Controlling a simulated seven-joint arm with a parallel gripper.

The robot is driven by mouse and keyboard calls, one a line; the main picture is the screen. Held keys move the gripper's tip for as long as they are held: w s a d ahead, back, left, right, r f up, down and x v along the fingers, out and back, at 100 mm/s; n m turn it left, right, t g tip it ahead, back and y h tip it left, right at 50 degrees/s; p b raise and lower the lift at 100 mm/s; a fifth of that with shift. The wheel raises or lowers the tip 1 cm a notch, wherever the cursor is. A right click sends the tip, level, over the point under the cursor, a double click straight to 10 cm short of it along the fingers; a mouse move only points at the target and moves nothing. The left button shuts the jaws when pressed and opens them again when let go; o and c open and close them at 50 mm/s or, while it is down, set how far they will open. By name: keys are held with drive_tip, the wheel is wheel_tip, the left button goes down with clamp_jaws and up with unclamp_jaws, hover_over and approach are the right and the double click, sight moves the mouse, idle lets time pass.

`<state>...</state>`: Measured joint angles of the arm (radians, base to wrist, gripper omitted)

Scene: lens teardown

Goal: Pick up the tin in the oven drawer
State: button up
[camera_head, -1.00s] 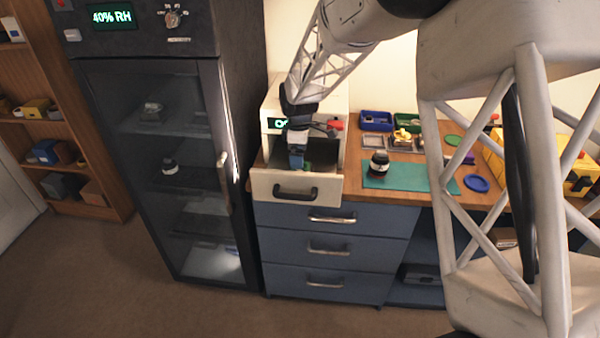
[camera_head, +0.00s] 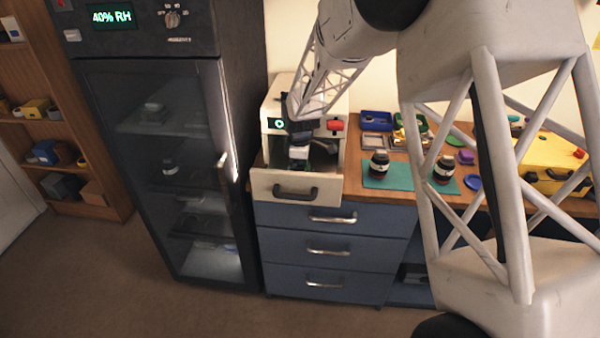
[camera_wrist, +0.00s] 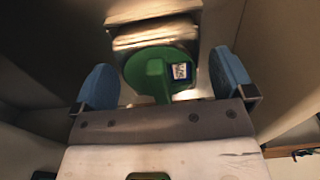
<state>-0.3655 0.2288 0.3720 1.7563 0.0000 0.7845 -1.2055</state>
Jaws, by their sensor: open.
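I cannot make out the tin there. The oven (camera_head: 276,105) is a pale box with a lit display.
Drawer walls (camera_wrist: 280,70) stand close around my gripper. A dark glass-door cabinet (camera_head: 150,210) stands left.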

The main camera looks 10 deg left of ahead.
drive_tip(key=shift+f, duration=0.15)
idle(0.4)
drive_tip(key=c, duration=0.9)
drive_tip(key=shift+c, duration=0.2)
drive_tip(key=shift+r, duration=5)
